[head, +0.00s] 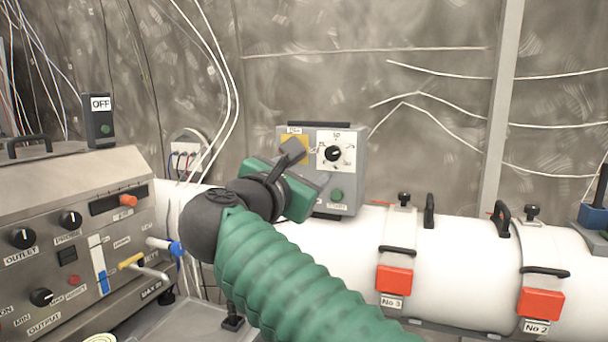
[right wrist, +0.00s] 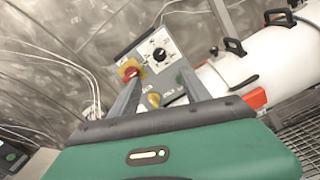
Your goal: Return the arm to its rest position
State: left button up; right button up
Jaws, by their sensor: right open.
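My right arm (head: 290,280), in a ribbed green sleeve, reaches in from the lower middle of the head view. Its right gripper (head: 300,172) is in front of a grey control box (head: 352,180) and hides part of the box's left side. In the right wrist view the two grey fingers (right wrist: 160,88) are spread apart with nothing held between them. Past the fingers the box shows a red knob on a yellow plate (right wrist: 130,70) and a black dial on a white plate (right wrist: 158,55). I cannot tell whether a finger touches the box. My left gripper is not in view.
A steel panel (head: 60,200) with knobs and levers stands at left, with an OFF box (head: 99,120) above it. A white pipe (head: 460,260) with red-latched clamps (head: 394,279) runs right. Loose cables hang on the wall. Open space lies above the arm.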

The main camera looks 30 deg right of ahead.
jog(key=shift+w, duration=0.1)
dwell(0.3)
